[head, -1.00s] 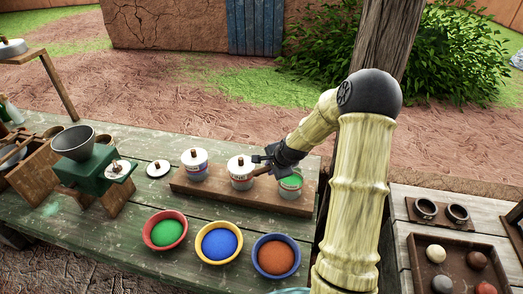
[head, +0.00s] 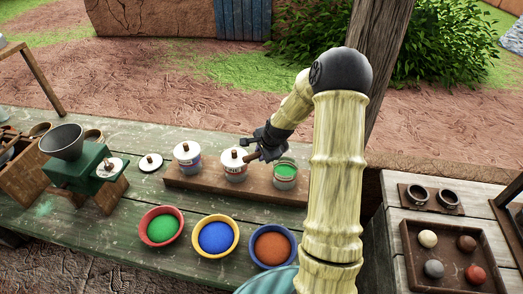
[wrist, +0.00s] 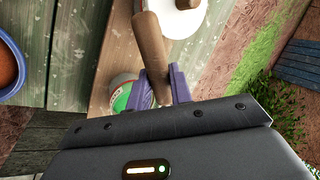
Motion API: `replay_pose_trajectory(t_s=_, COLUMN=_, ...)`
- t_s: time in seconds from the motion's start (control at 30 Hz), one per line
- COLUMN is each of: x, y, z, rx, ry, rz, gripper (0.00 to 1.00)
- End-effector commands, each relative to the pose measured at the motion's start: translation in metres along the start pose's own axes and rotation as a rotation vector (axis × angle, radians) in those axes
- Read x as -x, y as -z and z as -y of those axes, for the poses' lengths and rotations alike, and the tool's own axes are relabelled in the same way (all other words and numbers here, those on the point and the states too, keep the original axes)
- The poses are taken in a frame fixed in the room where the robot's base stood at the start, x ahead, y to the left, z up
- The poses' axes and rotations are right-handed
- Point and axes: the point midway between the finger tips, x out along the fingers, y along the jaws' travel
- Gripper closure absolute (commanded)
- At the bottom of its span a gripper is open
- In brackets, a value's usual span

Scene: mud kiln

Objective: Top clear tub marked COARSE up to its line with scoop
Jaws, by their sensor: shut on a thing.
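My gripper (head: 256,148) is shut on the brown wooden handle of the scoop (wrist: 150,50), above the wooden board between the middle and right tubs. The scoop's bowl is not clearly visible. The right tub (head: 285,182) is open, with green material inside; it also shows beside the handle in the wrist view (wrist: 118,99). The middle tub (head: 233,173) and left tub (head: 187,165) wear white lids with wooden knobs. The tub labels, COARSE included, and the fill line are too small to read.
In front stand a red bowl of green powder (head: 162,226), a yellow bowl of blue powder (head: 217,235) and a blue bowl of orange-brown powder (head: 273,245). A loose lid (head: 150,162) lies left of the board, near a green grinder (head: 80,165). A tray (head: 443,277) sits right.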

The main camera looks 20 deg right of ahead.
Motion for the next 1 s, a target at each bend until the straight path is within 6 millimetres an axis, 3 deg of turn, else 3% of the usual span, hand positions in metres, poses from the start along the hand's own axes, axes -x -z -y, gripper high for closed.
replay_pose_trajectory(t_s=1.0, x=0.023, y=-0.001, z=0.020, rx=-0.020, ry=-0.427, rz=-0.001, gripper=1.00)
